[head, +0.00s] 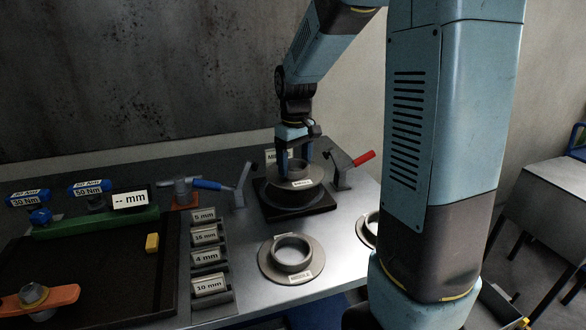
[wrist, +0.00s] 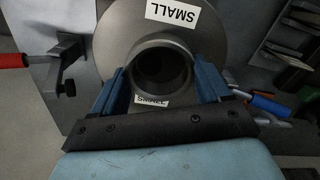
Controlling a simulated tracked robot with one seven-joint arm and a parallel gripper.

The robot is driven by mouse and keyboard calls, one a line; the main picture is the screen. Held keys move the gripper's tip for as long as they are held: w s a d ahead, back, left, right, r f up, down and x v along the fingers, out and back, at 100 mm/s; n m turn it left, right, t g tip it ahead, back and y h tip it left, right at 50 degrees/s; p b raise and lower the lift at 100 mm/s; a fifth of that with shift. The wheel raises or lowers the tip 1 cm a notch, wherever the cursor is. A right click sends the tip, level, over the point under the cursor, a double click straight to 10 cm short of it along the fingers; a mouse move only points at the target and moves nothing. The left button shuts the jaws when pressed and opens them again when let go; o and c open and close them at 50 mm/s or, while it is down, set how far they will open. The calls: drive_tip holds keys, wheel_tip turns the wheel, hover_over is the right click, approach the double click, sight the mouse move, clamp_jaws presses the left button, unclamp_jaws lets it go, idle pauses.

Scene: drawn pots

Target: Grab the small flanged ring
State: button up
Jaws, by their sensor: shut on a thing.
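The small flanged ring (wrist: 120,38) is a grey metal disc with a raised collar, and a white label on its flange reads SMALL in the wrist view. My gripper (wrist: 160,78) has its two blue fingers on either side of the collar, shut on it. In the head view my gripper (head: 295,160) points down at the ring (head: 312,176), which is over the dark square fixture (head: 325,205) at the back of the bench. I cannot tell whether the ring touches the fixture.
Another flanged ring (head: 265,262) lies on the bench in front, and a third (head: 364,229) is partly hidden by my arm. A clamp with a red handle (head: 364,158) stands right of the fixture. Labelled bins (head: 207,262), a blue-handled tool (head: 207,184) and a dark tray (head: 90,265) are left.

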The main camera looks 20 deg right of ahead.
drive_tip(key=s+a+r, duration=0.1)
drive_tip(key=s+r, duration=0.2)
drive_tip(key=s, duration=0.5)
drive_tip(key=shift+a+r, duration=0.25)
